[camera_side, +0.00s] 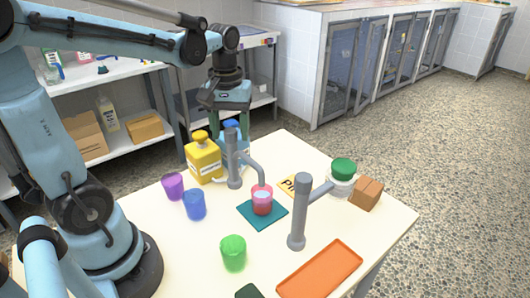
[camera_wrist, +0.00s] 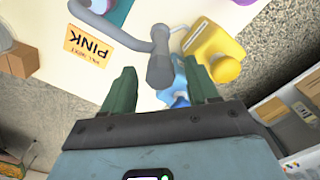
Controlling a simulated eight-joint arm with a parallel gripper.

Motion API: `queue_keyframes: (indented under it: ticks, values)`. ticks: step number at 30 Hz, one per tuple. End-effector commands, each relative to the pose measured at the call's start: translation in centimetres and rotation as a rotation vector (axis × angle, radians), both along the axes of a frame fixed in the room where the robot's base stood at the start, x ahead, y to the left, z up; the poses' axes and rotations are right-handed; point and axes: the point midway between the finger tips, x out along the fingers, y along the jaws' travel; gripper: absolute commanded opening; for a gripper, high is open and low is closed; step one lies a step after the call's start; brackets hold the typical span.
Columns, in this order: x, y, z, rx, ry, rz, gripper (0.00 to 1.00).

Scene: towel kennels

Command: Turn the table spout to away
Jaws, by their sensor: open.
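A grey spout post (camera_side: 233,168) stands at the back of the table. Its curved arm reaches over a pink cup (camera_side: 262,203) on a teal mat (camera_side: 245,213). In the wrist view the post's top (camera_wrist: 160,70) shows between my fingertips, with its arm (camera_wrist: 112,32) running to the upper left. A second grey post (camera_side: 297,225), nearer the side camera, has a straight arm pointing to the upper right. I cannot tell from the pictures which is the table spout. My gripper (camera_side: 229,126) is open, pointing down behind the first post; it also shows in the wrist view (camera_wrist: 160,82).
A yellow bottle (camera_side: 204,163) and a blue bottle (camera_wrist: 178,86) stand close to the first post. Purple (camera_side: 173,186), blue (camera_side: 194,205) and green (camera_side: 233,252) cups, an orange tray (camera_side: 320,268), a green-lidded jar (camera_side: 342,178) and a brown box (camera_side: 367,194) are on the table.

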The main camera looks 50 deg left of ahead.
Motion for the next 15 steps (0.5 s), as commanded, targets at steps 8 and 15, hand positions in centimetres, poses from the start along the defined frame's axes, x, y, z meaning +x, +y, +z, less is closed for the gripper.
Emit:
queue_keyframes:
  ticks: [8,15]
  values:
    - [-0.01,-0.01,-0.26,0.0,0.0,0.0,0.59]
    - [0.0,0.0,-0.24,0.0,0.0,0.0,0.32]
